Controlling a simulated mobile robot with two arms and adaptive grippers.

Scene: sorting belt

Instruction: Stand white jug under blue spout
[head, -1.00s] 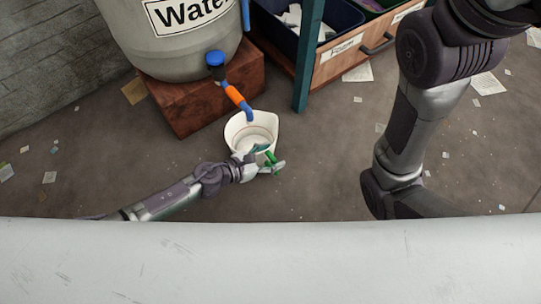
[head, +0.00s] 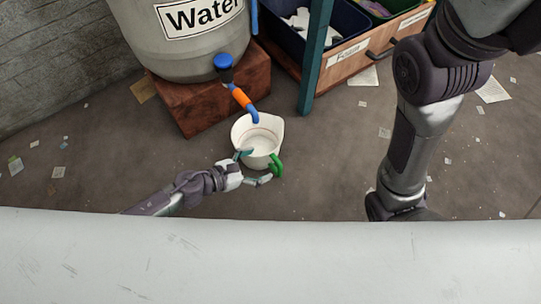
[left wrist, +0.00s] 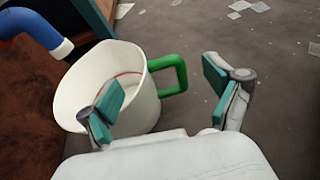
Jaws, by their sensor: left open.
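The white jug (head: 242,130) stands upright on the floor, its green handle (head: 277,166) towards the near right. The blue spout (head: 254,115) ends at the jug's back rim in the head view; in the left wrist view the spout tip (left wrist: 62,49) appears over the rim's far left side. A red line shows inside the jug (left wrist: 140,108). My left gripper (head: 254,167) is open on the near side of the jug, holding nothing. In the left wrist view the handle (left wrist: 170,75) lies between its spread fingers (left wrist: 163,88), beyond them. My right gripper is out of view.
The grey water barrel (head: 185,55) stands on a reddish-brown block (head: 205,112) behind the jug. Paper scraps lie on the floor; a pale ledge (head: 270,255) crosses the front.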

